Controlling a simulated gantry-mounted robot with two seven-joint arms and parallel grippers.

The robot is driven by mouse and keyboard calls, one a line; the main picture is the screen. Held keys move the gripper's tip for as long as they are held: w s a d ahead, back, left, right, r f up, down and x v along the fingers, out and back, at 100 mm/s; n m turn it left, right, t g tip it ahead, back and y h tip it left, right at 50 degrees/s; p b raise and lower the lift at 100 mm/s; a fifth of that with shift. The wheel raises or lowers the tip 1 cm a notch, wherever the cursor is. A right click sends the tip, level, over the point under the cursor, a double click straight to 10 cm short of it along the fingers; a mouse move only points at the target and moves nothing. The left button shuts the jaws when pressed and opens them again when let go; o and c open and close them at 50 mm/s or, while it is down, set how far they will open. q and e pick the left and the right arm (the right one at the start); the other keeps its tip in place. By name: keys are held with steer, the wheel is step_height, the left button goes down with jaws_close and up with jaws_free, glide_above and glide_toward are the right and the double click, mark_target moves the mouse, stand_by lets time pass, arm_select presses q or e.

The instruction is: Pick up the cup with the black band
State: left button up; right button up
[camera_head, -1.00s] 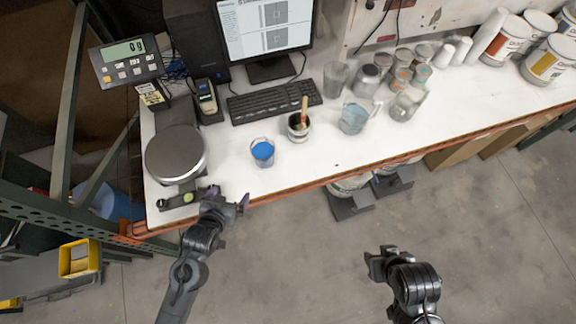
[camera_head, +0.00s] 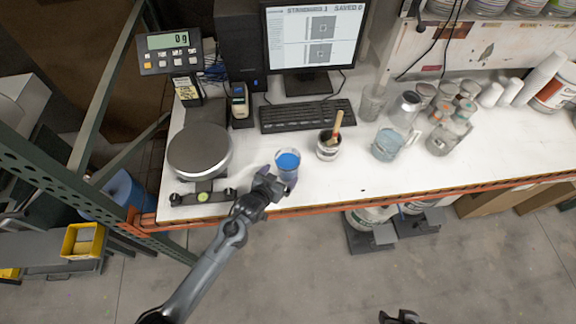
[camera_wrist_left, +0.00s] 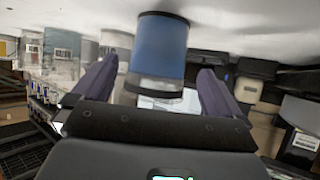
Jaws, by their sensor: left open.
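The cup with blue content (camera_head: 288,160) stands on the white bench near its front edge. In the left wrist view, which looks upside down, this blue cup (camera_wrist_left: 158,45) shows a dark band around it near its lower picture end. My left gripper (camera_head: 279,182) is at the cup's front side. Its two purple fingers are open, one to each side of the cup in the left wrist view; I cannot tell whether they touch it. My right gripper (camera_head: 401,317) is cut off at the bottom edge, so its jaws cannot be judged.
A glass jug (camera_head: 386,145) and several jars stand further right. A scale (camera_head: 199,151) is at left, and a keyboard (camera_head: 306,116) lies behind.

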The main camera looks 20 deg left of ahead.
mark_target(282, 173)
arm_select(q)
steer(key=shift+x, duration=2.5)
steer(key=c, duration=1.1)
